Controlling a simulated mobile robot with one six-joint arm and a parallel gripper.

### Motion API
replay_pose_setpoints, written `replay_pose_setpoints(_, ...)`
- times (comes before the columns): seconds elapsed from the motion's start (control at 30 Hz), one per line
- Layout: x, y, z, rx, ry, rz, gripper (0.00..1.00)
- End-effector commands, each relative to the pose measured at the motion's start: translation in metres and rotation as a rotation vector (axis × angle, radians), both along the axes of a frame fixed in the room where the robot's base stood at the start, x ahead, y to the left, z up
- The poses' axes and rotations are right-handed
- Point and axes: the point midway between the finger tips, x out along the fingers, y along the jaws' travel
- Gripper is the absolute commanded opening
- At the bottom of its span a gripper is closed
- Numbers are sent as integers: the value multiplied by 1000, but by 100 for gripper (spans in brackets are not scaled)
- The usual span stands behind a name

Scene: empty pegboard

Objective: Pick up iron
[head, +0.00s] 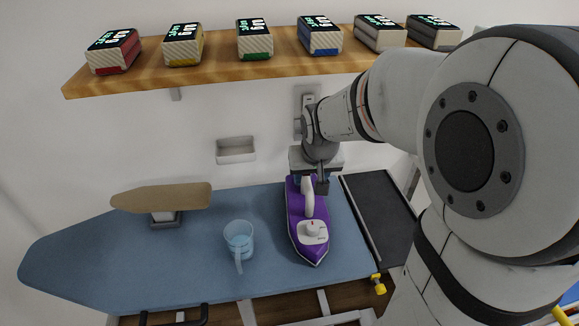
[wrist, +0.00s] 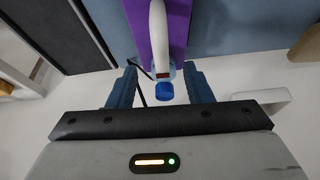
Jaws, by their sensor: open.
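The purple iron (head: 308,236) with a white handle lies on the blue ironing board (head: 180,262), its pointed tip toward the front of the board. My gripper (head: 313,184) is at the iron's rear end, above the board. In the wrist view my gripper (wrist: 160,92) is open, with one blue finger on each side of the iron's white handle (wrist: 158,35) and its blue cap (wrist: 164,91). A gap shows between the handle and each finger. I cannot tell the exact height of the fingers relative to the handle.
A clear measuring jug (head: 239,241) stands left of the iron. A small sleeve board (head: 160,197) stands at the back left. A dark panel (head: 378,213) borders the right.

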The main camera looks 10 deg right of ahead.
Motion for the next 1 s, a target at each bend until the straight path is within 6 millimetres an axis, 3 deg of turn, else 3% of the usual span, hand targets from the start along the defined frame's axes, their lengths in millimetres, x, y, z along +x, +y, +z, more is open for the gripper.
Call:
replay_pose_setpoints(0.63, 33, -2, -64, 0, 0, -3, 46)
replay_pose_setpoints(1.0, 36, -3, -70, 1, -3, -4, 43)
